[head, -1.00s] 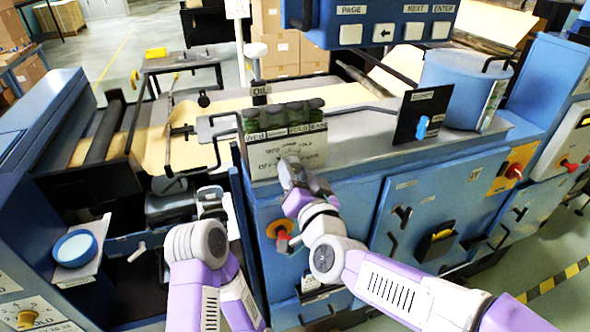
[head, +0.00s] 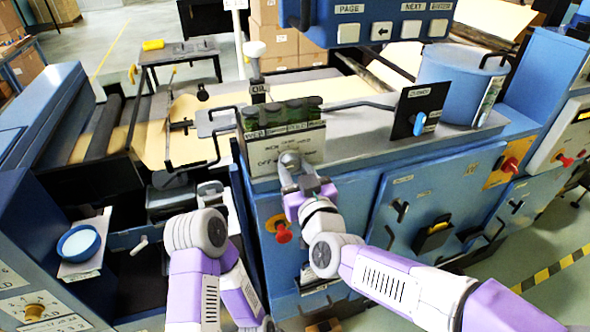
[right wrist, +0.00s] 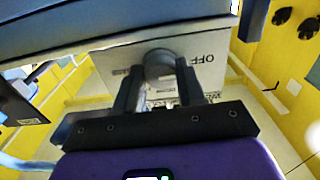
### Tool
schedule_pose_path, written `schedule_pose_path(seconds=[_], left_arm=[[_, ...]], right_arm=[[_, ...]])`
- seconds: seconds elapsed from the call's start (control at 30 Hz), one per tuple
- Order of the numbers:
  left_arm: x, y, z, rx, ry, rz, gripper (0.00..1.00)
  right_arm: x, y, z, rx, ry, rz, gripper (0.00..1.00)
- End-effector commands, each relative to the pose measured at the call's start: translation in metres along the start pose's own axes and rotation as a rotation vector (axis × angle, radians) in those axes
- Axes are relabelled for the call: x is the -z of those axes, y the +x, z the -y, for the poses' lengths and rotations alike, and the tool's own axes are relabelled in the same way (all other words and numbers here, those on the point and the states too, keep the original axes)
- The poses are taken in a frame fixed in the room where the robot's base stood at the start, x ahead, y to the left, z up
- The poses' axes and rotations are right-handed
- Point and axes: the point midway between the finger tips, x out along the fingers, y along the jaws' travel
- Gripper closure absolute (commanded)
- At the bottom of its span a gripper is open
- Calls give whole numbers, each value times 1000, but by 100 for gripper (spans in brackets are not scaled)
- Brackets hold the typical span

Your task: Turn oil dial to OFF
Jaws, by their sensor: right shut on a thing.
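The oil dial (head: 290,158) is a grey round knob on a pale label plate (head: 262,150) under the row of green-topped oil reservoirs. The plate carries lettering, and "OFF" can be read on it in the right wrist view (right wrist: 208,62). My right gripper (head: 297,178) is shut on the dial. In the right wrist view its two dark fingers (right wrist: 157,88) stand on either side of the grey knob (right wrist: 158,64). The dial's pointer is hidden or too small to read. My left arm shows at the lower left, but its gripper cannot be made out.
A dark panel with a blue knob (head: 419,124) stands to the right, beside a blue drum (head: 455,85). A red knob (head: 283,234) sits just below the right gripper. The button panel (head: 375,25) hangs above.

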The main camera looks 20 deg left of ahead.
Motion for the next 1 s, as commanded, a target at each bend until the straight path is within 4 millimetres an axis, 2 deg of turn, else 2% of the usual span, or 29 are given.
schedule_pose_path(seconds=[0.33, 0.37, 0.5, 0.83, 1.0], left_arm=[[0, 0, 0, 0, 0, 0, 57], [0, 0, 0, 0, 0, 0, 57], [0, 0, 0, 0, 0, 0, 57], [0, 0, 0, 0, 0, 0, 57], [0, 1, 0, 0, 0, 0, 57]], right_arm=[[0, 0, 0, 0, -5, 0, 91], [0, 0, 0, 0, -5, 0, 59], [0, 0, 0, 0, -4, 0, 38], [0, -2, 0, 0, -3, -1, 36], [1, -21, 0, 0, -2, -2, 36]])
